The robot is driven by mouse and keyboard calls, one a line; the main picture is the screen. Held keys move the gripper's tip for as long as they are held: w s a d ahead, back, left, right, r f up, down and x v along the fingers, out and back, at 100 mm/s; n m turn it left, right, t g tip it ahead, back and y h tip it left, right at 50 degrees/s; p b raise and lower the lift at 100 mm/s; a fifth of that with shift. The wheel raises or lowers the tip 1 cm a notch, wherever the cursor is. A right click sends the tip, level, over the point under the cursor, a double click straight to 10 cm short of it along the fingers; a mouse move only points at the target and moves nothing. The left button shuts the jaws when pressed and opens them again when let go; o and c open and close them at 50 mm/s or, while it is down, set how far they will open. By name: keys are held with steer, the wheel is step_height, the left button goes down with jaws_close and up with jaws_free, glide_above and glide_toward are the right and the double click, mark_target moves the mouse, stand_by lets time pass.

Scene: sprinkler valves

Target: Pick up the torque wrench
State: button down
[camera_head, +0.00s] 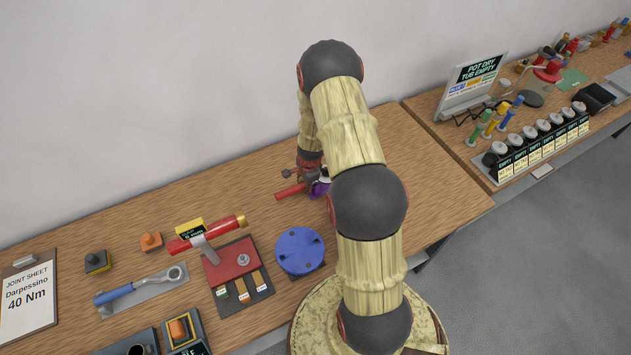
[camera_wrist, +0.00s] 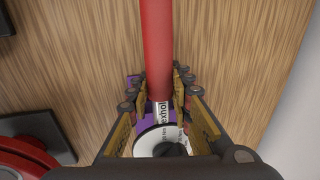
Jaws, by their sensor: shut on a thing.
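My gripper (camera_wrist: 157,94) is shut on a red-barred tool (camera_wrist: 157,45) with a white printed label and a round white disc near the palm. Purple shows around the label. In the head view the red bar (camera_head: 290,192) sticks out to the left from my gripper (camera_head: 314,185), low over the table; contact with the table is unclear. My arm hides part of it. I cannot tell for sure whether it is the torque wrench. A blue-handled wrench (camera_head: 125,292) with a metal ring head lies on a grey tray at the left.
A blue round flange (camera_head: 299,250) stands left of my arm. A red bar with a yellow end (camera_head: 207,235) sits above a red plate (camera_head: 235,263). A joint sheet (camera_head: 28,301) reads 40 Nm. Bare wooden table (camera_head: 425,190) lies right of my arm; the wall is behind.

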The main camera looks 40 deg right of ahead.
steer(key=shift+w+r, duration=0.1)
steer(key=shift+r, duration=0.05)
steer(key=shift+r, duration=0.2)
step_height(320, 180, up, 2)
steer(key=shift+r, duration=0.1)
steer(key=s+a+r, duration=0.2)
steer(key=s+r, duration=0.3)
steer(key=s, duration=0.1)
steer(key=s+a+r, duration=0.3)
steer(key=s+r, duration=0.2)
steer(key=s, duration=0.2)
steer(key=shift+a, duration=0.3)
steer(key=shift+r, duration=0.3)
